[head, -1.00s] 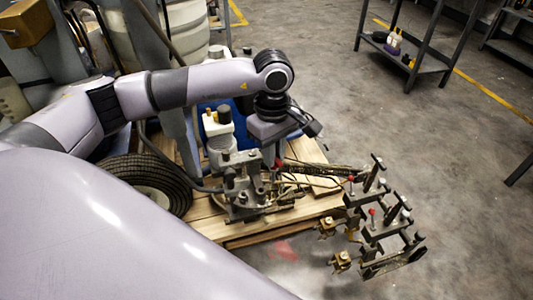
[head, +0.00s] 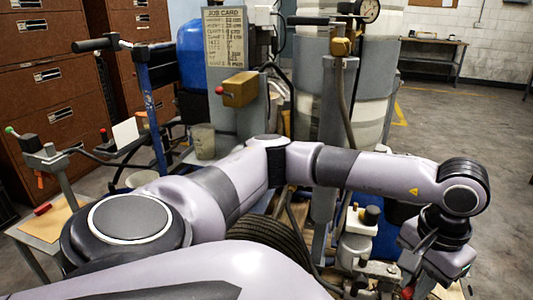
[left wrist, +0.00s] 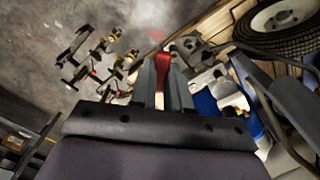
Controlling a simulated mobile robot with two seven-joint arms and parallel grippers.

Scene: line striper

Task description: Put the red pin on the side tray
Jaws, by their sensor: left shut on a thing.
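My left gripper (head: 410,288) is low at the right of the head view, pointing down beside the grey metal pump parts (head: 365,245). In the left wrist view its two fingers (left wrist: 164,82) are closed on the red pin (left wrist: 162,64), whose red part shows between them. In the head view only a small red bit shows near the fingertips. A tan, flat-topped surface on grey legs (head: 50,222) stands at the far left and may be the side tray; a small red object (head: 42,209) lies on it. My right gripper is not in view.
A grey post with a job card (head: 225,45) and a yellow box with a red knob (head: 240,89) stands behind my arm. A black tyre (head: 270,228) is below my arm.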

